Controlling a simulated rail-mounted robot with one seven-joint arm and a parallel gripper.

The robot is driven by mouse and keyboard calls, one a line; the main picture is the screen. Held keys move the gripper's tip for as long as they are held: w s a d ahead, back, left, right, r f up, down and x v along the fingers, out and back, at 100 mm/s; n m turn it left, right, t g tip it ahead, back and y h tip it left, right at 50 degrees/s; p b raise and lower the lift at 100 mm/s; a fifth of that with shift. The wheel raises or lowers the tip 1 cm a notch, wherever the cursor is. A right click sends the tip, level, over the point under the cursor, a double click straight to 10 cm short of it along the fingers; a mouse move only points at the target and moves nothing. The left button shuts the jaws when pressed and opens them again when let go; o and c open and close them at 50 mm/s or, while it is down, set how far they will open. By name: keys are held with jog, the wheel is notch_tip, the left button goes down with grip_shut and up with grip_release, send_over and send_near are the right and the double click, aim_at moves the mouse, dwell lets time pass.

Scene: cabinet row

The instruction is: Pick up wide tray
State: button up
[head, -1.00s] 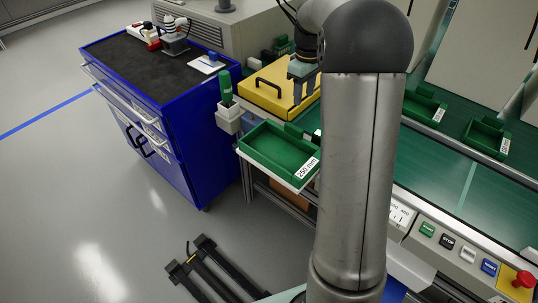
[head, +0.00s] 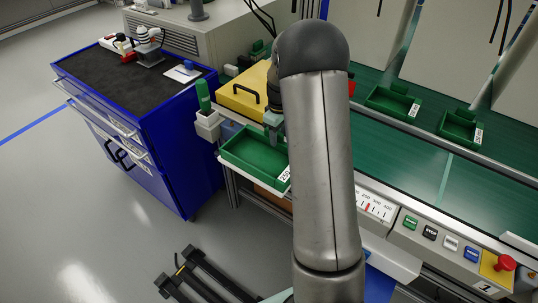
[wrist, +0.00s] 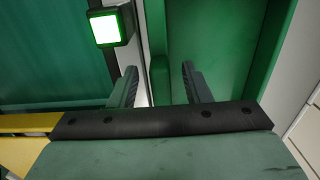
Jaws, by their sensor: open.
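The wide tray looks to be the green open tray (head: 250,150) with a white millimetre label, resting on a pale ledge at the left end of the workbench. My gripper (head: 274,140) is at the tray's back right side, partly hidden by my arm. In the wrist view, the gripper (wrist: 160,82) is open, with its two fingers apart. A green tab on the tray wall lies between them. The right finger is over the inside of the tray (wrist: 215,45), and the left is outside it. I cannot tell how deep the fingers reach.
A yellow box (head: 238,105) with a black handle stands behind the tray. A lit green button (wrist: 105,27) is close to the left finger. Smaller green trays (head: 392,103) sit at the back right. A blue cabinet (head: 165,160) stands at left.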

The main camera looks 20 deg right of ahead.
jog(key=shift+f, duration=1.3)
grip_shut()
